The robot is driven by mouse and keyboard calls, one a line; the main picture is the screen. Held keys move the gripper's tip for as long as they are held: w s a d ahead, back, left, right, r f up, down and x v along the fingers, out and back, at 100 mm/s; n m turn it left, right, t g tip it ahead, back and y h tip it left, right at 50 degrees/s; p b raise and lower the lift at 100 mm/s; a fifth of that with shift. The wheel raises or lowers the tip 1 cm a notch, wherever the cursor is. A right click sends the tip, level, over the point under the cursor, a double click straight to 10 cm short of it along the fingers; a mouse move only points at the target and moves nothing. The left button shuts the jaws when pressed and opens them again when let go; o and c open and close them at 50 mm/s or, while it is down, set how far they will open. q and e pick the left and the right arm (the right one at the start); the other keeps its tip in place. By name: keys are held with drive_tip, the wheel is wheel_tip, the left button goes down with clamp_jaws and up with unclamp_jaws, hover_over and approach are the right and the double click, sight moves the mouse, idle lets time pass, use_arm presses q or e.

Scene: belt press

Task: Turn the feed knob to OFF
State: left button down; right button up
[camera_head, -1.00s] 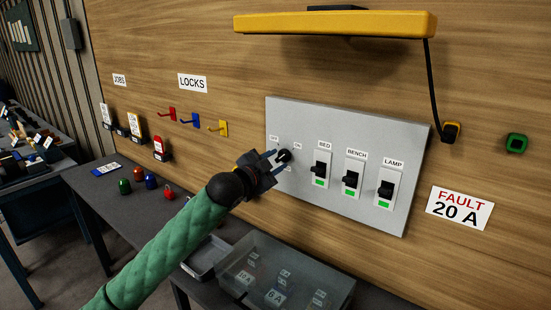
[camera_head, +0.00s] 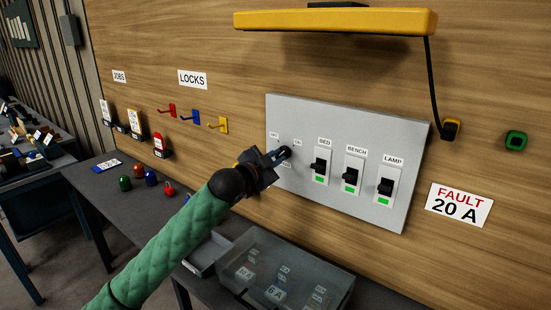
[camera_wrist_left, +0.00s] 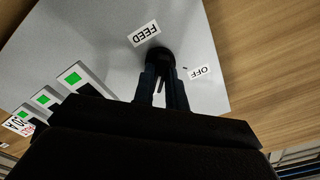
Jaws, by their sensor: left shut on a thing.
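The black feed knob (camera_head: 286,151) is at the left end of the grey panel (camera_head: 330,205). My left gripper (camera_head: 279,154) reaches it from the lower left and is shut on it. In the left wrist view the knob (camera_wrist_left: 162,56) shows between the fingertips (camera_wrist_left: 163,68). The FEED label (camera_wrist_left: 145,33) is beside it and the OFF label (camera_wrist_left: 199,72) is to its right. The fingers partly hide the knob, so its exact pointer direction cannot be told. My right gripper is not in view.
BED (camera_head: 319,167), BENCH (camera_head: 351,176) and LAMP (camera_head: 386,187) switches stand right of the knob, with green marks below them. A yellow lamp hood (camera_head: 335,21) overhangs the panel. A clear-lidded bin (camera_head: 285,270) and several coloured padlocks (camera_head: 150,180) are below.

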use_arm(q)
drive_tip(key=shift+n, duration=0.6)
drive_tip(key=n+p, duration=0.1)
drive_tip(key=n, duration=0.1)
drive_tip(key=shift+n, duration=0.7)
drive_tip(key=n+p, duration=0.1)
drive_tip(key=n, duration=0.2)
drive_tip(key=shift+r+n+p, duration=0.1)
drive_tip(key=shift+n+p, duration=0.2)
drive_tip(key=shift+p, duration=0.05)
drive_tip(key=n+p, duration=0.2)
drive_tip(key=n, duration=0.3)
drive_tip(key=shift+a+p, duration=0.1)
drive_tip(key=shift+p, duration=0.2)
drive_tip(key=n+p, duration=0.1)
drive_tip(key=n, duration=0.1)
drive_tip(key=shift+n, duration=0.3)
drive_tip(key=shift+w+n+p, duration=0.1)
drive_tip(key=shift+n+p, duration=0.4)
drive_tip(key=shift+n, duration=0.4)
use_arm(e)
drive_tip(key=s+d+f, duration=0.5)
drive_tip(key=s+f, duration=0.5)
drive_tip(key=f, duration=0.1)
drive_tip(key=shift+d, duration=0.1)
